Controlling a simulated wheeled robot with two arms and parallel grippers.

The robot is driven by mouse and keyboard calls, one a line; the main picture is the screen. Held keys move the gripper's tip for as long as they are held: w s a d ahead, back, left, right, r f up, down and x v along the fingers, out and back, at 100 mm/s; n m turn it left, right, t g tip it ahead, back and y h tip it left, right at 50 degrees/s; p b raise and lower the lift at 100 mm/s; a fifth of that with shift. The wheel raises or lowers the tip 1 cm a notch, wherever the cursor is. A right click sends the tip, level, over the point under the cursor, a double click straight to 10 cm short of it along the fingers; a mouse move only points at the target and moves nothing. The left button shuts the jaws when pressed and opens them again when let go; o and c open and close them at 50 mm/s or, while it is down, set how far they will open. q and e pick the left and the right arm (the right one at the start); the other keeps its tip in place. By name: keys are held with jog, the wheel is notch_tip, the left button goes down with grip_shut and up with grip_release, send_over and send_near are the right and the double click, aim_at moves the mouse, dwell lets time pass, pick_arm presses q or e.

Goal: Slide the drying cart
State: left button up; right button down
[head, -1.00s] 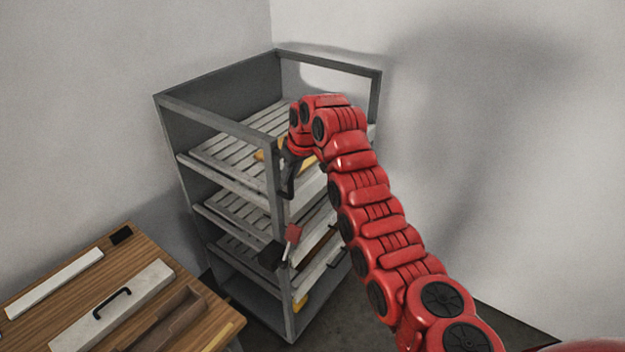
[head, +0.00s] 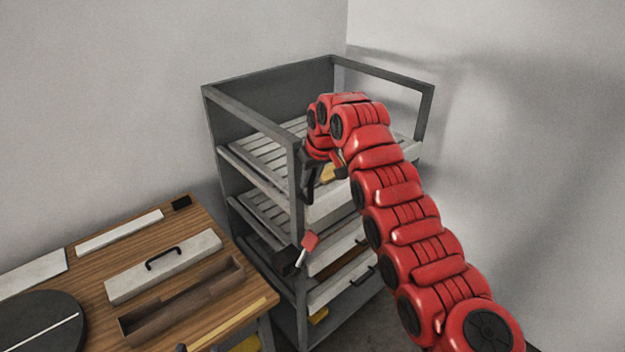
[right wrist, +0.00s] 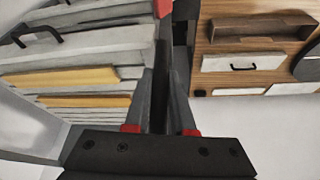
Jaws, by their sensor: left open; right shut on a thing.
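The drying cart (head: 252,98) is a grey open rack with slatted shelves, standing upright beside the workbench. My right gripper (head: 311,190) is shut on its near upright post, above the middle of its height. In the right wrist view the post (right wrist: 161,75) runs between the two fingers of the right gripper (right wrist: 163,95). A red-tipped lever (head: 310,241) on a black block sits lower on the same post. My right arm hides part of the upper shelves. My left gripper is not in view.
The wooden workbench (head: 105,254) is close to the cart's left, holding a pale handled panel (head: 190,258), a brown tray (head: 180,312) and a dark disc (head: 38,325). Walls stand behind and to the right. Some floor (head: 385,328) shows right of the cart.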

jog(key=c, duration=1)
grip_release()
jog(key=shift+s+a, duration=0.1)
jog(key=shift+a, duration=0.05)
jog(key=shift+o, duration=1.2)
jog(key=shift+s+a, duration=0.1)
jog(key=shift+r, duration=0.1)
jog(key=shift+r+b, duration=0.3)
jog(key=shift+b, duration=0.05)
jog(key=p+v, duration=0.3)
jog(key=v, duration=1.3)
jog(key=shift+s+r, duration=0.25)
jog(key=shift+r, duration=0.05)
